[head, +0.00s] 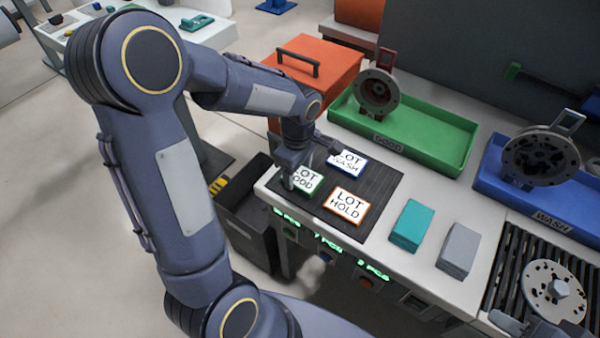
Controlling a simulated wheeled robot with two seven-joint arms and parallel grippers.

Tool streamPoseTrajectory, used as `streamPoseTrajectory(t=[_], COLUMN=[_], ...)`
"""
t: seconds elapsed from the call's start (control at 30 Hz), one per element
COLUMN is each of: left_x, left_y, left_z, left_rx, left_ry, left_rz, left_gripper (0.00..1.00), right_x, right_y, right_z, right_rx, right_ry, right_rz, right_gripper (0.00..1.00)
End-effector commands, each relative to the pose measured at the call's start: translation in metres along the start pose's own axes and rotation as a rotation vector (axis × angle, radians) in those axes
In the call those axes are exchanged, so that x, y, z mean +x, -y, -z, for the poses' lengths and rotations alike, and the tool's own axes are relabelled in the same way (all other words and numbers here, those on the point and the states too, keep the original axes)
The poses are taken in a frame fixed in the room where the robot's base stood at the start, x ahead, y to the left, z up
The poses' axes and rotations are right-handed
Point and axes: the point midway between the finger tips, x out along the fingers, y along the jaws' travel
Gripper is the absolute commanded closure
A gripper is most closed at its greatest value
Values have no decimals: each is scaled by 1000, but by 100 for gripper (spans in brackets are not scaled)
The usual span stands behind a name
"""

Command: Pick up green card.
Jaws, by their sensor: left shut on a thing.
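The green-edged card (307,181), marked "LOT" with a second word partly covered, is at the left front of the dark mat (376,205). My left gripper (291,180) is at this card's left edge, shut on it. The jaws hide part of the card, and I cannot tell whether it is lifted off the mat. A blue-edged "LOT WASH" card (349,162) lies behind it, partly covered by the gripper. An orange-edged "LOT HOLD" card (346,204) lies to its right.
A green tray (440,142) and a blue tray (492,181) hold metal parts behind the mat. A red box (325,68) stands at the back left. A teal block (411,224) and a grey block (459,248) sit right of the mat. A dark bin (246,235) stands below the counter.

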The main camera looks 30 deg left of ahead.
Motion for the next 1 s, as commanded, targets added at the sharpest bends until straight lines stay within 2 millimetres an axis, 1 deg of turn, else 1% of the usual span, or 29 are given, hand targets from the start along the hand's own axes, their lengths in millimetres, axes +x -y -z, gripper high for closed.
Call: streamPoseTrajectory(t=[0.17,0.3,0.37,0.57,0.7,0.8,0.9,1.0], left_x=[-13,-36,-46,-93,-107,-116,-122,-127], left_y=[-1,0,9,43,75,92,106,114], left_z=[0,-1,-6,-26,-44,-55,-62,-67], left_rx=[0,1,3,3,5,4,3,1], left_ry=[-1,0,1,1,1,1,-1,1], left_rz=[-4,-7,-7,-10,-7,-5,-3,-2], left_gripper=[63,63,63,63,63,63,63,63], right_x=[-2,-4,-4,-6,-4,-4,-4,-5], right_y=[1,2,2,3,2,2,2,2], right_z=[1,2,2,3,2,2,2,2], right_rx=[0,0,0,0,0,0,0,0], right_ry=[0,0,0,0,0,0,0,0], right_rz=[0,0,0,0,0,0,0,0], right_gripper=[64,64,64,64,64,64,64,64])
